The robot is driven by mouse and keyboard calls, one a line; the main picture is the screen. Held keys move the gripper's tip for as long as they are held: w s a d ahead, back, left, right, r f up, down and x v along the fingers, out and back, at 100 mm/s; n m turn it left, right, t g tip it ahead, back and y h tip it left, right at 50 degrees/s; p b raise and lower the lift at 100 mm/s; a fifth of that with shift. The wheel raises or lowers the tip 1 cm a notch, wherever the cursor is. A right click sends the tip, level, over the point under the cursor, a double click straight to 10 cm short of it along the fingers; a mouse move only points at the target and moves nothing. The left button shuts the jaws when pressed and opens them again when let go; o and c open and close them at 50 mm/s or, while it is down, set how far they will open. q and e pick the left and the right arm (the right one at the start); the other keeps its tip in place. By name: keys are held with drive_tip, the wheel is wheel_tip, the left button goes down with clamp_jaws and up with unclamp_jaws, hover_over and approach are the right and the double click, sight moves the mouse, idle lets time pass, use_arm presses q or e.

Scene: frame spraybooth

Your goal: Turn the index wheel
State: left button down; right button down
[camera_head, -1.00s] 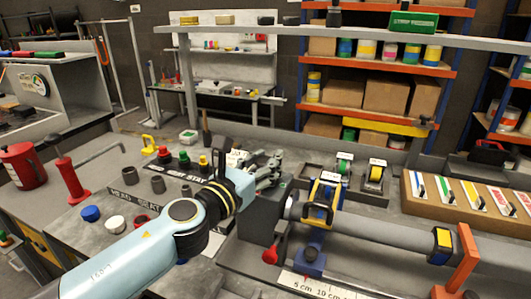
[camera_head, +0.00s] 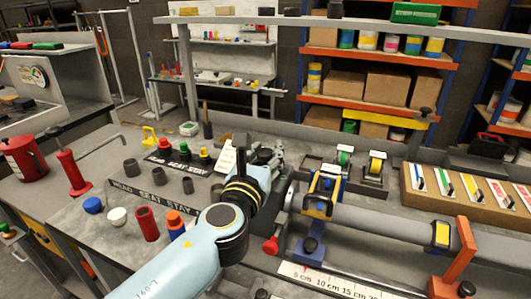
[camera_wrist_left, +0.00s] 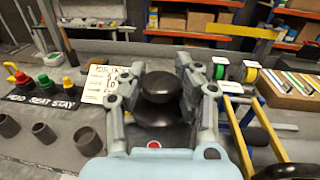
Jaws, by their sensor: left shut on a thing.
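My left gripper (camera_head: 264,160) reaches over the grey block at the near end of the long grey tube. In the left wrist view its two grey fingers (camera_wrist_left: 161,84) stand either side of a black round knob, which I take to be the index wheel (camera_wrist_left: 160,112), and are shut on it. The wheel has a rounded black top and a wider dark disc below. In the head view the wheel is mostly hidden by my gripper and arm. A white card with numbers (camera_wrist_left: 103,83) stands left of the fingers. My right gripper is not in view.
The grey tube (camera_head: 385,227) with a yellow-and-blue clamp (camera_head: 324,192) runs to the right. A red lever knob (camera_head: 270,246) sticks out near my forearm. Several cups and coloured knobs stand left, including a red cylinder (camera_head: 147,224). A ruler strip (camera_head: 330,283) lies in front.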

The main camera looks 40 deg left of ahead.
sight(263, 159)
use_arm(q)
drive_tip(key=c, duration=0.9)
unclamp_jaws()
drive_tip(key=shift+s, duration=0.1)
drive_tip(key=v, duration=0.7)
drive_tip(key=shift+s+d, duration=0.1)
drive_tip(key=shift+s, duration=0.15)
